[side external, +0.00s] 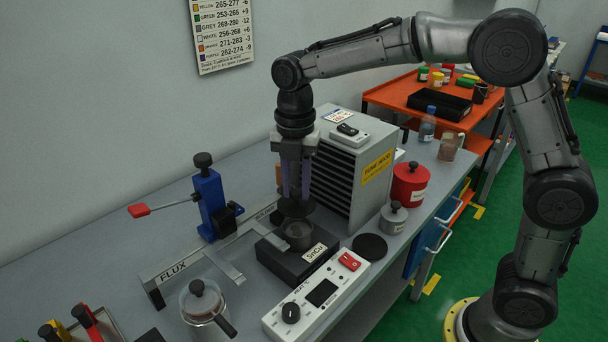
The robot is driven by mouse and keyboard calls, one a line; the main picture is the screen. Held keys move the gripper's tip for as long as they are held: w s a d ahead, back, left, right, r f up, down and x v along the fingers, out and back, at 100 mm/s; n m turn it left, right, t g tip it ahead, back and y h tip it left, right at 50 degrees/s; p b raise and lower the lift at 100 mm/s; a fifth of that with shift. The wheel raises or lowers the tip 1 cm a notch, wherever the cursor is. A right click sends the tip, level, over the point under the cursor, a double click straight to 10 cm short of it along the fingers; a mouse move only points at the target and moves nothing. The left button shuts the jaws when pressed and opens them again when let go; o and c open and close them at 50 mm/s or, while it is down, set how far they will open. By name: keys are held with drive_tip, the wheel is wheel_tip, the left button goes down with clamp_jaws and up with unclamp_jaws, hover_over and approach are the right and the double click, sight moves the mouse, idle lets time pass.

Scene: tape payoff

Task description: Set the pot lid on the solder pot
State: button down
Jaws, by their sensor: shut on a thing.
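My gripper (296,194) points straight down over the solder pot and is shut on the dark round pot lid (296,209). The lid's knob is hidden between the fingers. The solder pot (298,238) is a grey round cup set in a black block (290,262) labelled SnCu. The lid appears a little above the pot's rim and roughly level, covering part of the far rim in this view. The exact gap and centring cannot be told from this single view.
A grey fume hood box (350,172) stands close behind the pot. A white control box (316,294) is in front, a black disc (370,247) to the right. A FLUX rail (195,262) and blue clamp stand (212,204) are left, with a lidded glass jar (200,305).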

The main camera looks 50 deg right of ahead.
sight(297, 205)
drive_tip(key=shift+f, duration=2.55)
drive_tip(key=shift+f, duration=0.4)
unclamp_jaws()
drive_tip(key=shift+r, duration=3.5)
drive_tip(key=shift+d, duration=0.1)
